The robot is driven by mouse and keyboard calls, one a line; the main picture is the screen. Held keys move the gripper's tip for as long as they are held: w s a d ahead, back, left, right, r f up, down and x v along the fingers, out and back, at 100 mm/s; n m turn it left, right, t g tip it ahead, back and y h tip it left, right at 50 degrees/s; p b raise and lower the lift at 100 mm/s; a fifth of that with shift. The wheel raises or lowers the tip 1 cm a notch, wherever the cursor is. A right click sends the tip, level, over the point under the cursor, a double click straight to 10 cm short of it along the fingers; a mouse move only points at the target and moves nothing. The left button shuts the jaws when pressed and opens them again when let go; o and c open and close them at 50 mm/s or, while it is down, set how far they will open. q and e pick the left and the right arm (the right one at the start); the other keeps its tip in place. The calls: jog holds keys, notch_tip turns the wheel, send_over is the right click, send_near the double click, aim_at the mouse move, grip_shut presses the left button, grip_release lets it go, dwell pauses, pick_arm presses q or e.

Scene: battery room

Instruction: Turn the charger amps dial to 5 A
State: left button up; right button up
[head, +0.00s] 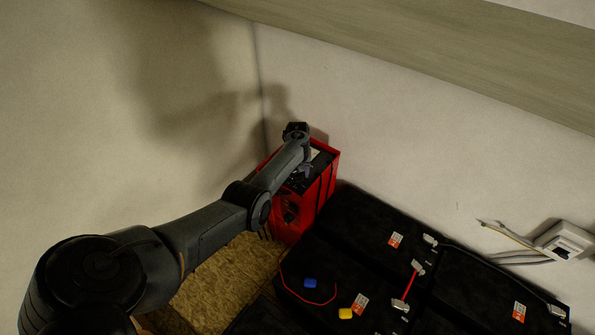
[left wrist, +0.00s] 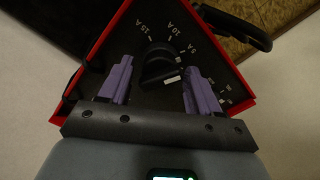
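The charger (head: 330,178) is a red box with a black top panel in the back corner. In the left wrist view its panel shows the black amps dial (left wrist: 160,66) with white scale marks, among them 15 A, 10 A and 5 A. A white mark shows at the dial's lower right side; which label it points to I cannot tell. My left gripper (head: 306,170) is over the charger panel. In the left wrist view its purple fingers (left wrist: 158,68) are apart, one on each side of the dial, with visible gaps. My right gripper is in neither view.
Black batteries (head: 370,225) with cables and clips stand right of the charger. A blue cap (head: 310,283) and a yellow cap (head: 345,314) sit on the nearer battery. Walls close in behind and left. A wall socket box (head: 566,240) is at the right.

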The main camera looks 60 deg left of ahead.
pick_arm(q)
jog(key=shift+r, duration=0.15)
jog(key=shift+r, duration=0.2)
notch_tip(320, 180, up, 9)
jog(key=shift+f+p, duration=0.15)
jog(key=shift+p, duration=0.3)
jog(key=shift+r, duration=0.75)
